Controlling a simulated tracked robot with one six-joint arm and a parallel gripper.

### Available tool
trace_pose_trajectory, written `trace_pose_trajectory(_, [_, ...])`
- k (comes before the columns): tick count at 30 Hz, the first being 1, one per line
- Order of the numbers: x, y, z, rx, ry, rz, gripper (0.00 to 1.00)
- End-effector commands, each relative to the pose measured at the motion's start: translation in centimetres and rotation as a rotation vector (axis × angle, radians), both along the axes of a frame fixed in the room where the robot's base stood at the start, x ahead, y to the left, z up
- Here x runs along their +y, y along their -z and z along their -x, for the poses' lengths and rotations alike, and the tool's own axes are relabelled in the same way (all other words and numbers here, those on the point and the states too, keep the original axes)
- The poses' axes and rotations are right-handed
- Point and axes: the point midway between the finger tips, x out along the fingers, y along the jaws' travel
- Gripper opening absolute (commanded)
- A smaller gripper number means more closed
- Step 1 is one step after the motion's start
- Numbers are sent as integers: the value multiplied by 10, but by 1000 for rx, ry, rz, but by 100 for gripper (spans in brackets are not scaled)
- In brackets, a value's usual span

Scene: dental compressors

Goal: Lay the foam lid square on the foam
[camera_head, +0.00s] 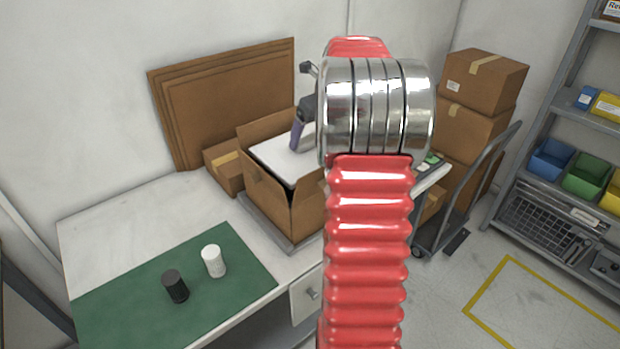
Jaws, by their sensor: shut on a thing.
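The foam lid (275,154) is a flat white sheet at the mouth of an open cardboard box (291,212) on the bench. Its right part is hidden behind my red and silver arm. My gripper (296,146), dark with purple-grey fingers, reaches down to the lid from above and is shut on it. The fingertips are small and partly hidden. The foam under the lid is not visible, and I cannot tell whether the lid touches it or lies square. A dark gap shows along the lid's near edge.
The box stands on a grey plate (262,224). A green mat (225,285) holds a black cylinder (176,286) and a white cylinder (214,261). Flat cardboard sheets (230,95) lean on the wall behind. A cart with stacked boxes (483,82) stands right. The bench's left is bare.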

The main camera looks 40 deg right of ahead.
Motion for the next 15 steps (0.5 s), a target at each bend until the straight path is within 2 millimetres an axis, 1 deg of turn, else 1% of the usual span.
trace_pose_trajectory(5, [-1,0,1,0,1,1,53])
trace_pose_trajectory(8, [-1,3,1,1,2,-1,53])
trace_pose_trajectory(11, [-1,13,1,1,3,-1,53])
trace_pose_trajectory(15, [-1,36,1,3,2,-2,53])
